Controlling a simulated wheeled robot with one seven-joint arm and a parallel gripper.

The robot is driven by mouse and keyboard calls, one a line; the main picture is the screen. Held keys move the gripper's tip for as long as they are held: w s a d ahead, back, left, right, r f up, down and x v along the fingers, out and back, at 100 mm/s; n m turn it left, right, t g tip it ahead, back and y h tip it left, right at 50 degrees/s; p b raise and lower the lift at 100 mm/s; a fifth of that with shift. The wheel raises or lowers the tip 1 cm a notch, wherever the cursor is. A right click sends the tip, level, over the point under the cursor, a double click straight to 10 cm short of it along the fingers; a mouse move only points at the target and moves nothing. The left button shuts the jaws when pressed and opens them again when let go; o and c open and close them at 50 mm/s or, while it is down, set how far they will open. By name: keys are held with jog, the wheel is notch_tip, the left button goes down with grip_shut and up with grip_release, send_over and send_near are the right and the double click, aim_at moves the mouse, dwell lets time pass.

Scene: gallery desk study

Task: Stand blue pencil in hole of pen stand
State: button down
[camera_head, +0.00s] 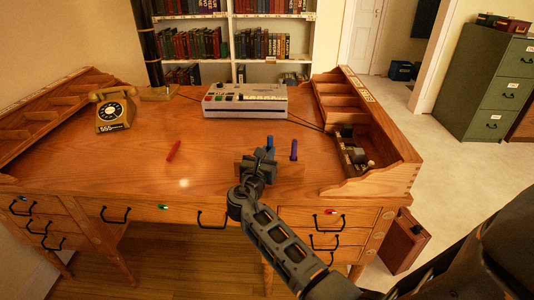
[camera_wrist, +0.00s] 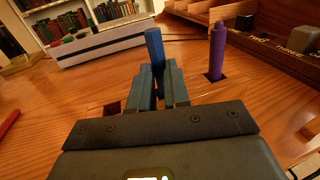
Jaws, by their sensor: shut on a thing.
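The blue pencil (camera_wrist: 155,46) is upright between the two fingers of my gripper (camera_wrist: 157,88), which is shut on it. Its top sticks up above the fingertips; its lower end is hidden by the gripper, so I cannot tell whether it is in a hole. In the head view the blue pencil (camera_head: 270,142) shows at the tip of my gripper (camera_head: 265,155). The wooden pen stand (camera_head: 291,172) lies under and to the right of the gripper, partly hidden. A purple pencil (camera_head: 294,150) stands upright in it, also seen in the wrist view (camera_wrist: 217,55).
A red pencil (camera_head: 173,151) lies on the desk to the left. A telephone (camera_head: 115,110) stands at the back left, and a pale machine (camera_head: 245,101) at the back. A shelved organizer (camera_head: 365,130) lines the right edge.

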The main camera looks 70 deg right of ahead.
jog(key=c, duration=1)
grip_release()
jog(key=shift+a, duration=0.1)
jog(key=shift+s+a, duration=0.2)
jog(key=shift+a, duration=1.05)
jog(key=shift+s+a, duration=0.15)
jog(key=shift+a, duration=1.15)
jog(key=shift+s+a, duration=0.2)
jog(key=shift+a, duration=1.05)
